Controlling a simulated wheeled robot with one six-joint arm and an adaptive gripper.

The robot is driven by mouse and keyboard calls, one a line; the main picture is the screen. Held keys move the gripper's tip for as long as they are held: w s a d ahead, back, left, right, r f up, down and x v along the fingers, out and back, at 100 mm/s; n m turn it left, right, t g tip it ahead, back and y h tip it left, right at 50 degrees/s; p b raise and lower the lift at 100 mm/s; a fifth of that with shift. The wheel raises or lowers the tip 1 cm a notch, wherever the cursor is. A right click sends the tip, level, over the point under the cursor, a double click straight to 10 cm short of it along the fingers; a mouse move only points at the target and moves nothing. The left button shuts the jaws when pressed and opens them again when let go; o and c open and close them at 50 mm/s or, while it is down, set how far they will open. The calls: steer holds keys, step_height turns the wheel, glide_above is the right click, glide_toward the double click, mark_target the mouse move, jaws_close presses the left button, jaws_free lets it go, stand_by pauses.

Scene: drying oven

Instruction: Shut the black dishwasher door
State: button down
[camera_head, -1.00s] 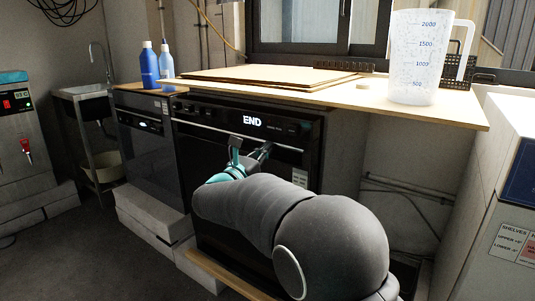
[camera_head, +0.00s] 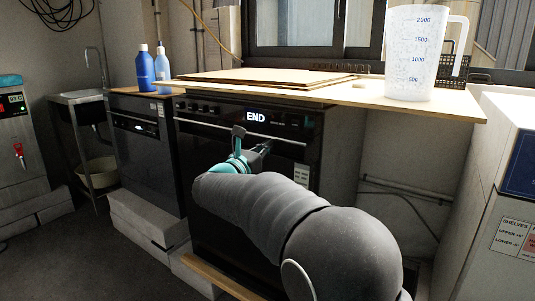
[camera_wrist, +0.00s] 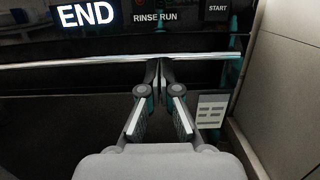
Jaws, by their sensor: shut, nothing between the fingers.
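The black dishwasher (camera_head: 220,134) stands under the wooden worktop with its display reading END. Its door (camera_head: 207,180) looks upright and close to flush with the front; I cannot tell whether a thin gap is left. A silver handle bar (camera_wrist: 70,61) runs across the door's top. My gripper (camera_wrist: 158,66) is shut and empty, its fingertips at the door front by the bar. Whether they touch it is unclear. My gripper (camera_head: 264,147) also shows in the head view, and my arm hides much of the lower door.
A second dark appliance (camera_head: 146,155) stands to the left on pale blocks. A white cabinet (camera_head: 500,170) is at the right. Floor shows at lower left.

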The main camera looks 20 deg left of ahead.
steer(key=v, duration=1.2)
steer(key=shift+a+f+b, duration=0.25)
steer(key=shift+a+b, duration=0.1)
steer(key=shift+a, duration=0.1)
